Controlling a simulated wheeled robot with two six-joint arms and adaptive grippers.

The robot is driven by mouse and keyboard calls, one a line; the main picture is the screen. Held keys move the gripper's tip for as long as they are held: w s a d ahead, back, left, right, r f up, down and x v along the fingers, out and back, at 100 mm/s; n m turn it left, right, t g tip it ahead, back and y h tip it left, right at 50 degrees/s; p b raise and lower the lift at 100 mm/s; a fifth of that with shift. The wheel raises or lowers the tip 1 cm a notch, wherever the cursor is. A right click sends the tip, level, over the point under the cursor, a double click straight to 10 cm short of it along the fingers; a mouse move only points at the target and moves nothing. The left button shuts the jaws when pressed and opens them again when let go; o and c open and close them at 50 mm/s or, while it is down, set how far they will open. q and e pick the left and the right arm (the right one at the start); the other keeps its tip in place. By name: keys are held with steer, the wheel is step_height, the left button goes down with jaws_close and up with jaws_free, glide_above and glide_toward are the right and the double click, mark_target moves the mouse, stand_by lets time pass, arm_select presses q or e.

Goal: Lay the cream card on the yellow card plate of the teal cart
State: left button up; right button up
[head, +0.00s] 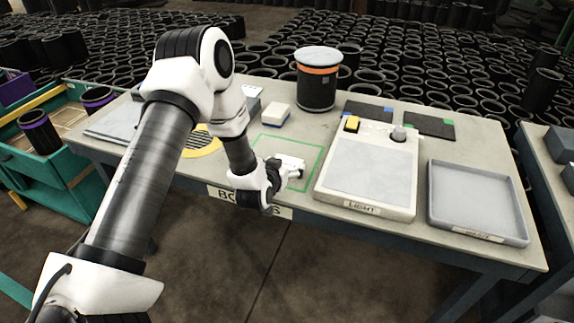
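The teal cart (92,192) stands at the left edge against the bench. My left gripper (291,170) is low over the bench's front part, at the green outlined square. Its fingers are small and partly hidden by its own wrist, so I cannot tell whether it is open, shut or holding something. My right gripper is not in view.
On the bench (236,172) are a light box (368,170), a grey tray (478,205), a white block with a blue base (276,116), dark mats (430,124) and a large orange-banded sleeve (317,90). Purple-banded sleeves (40,135) stand in the cart.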

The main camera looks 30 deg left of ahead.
arm_select(q)
steer(key=shift+c, duration=0.7)
steer(key=shift+r, duration=0.1)
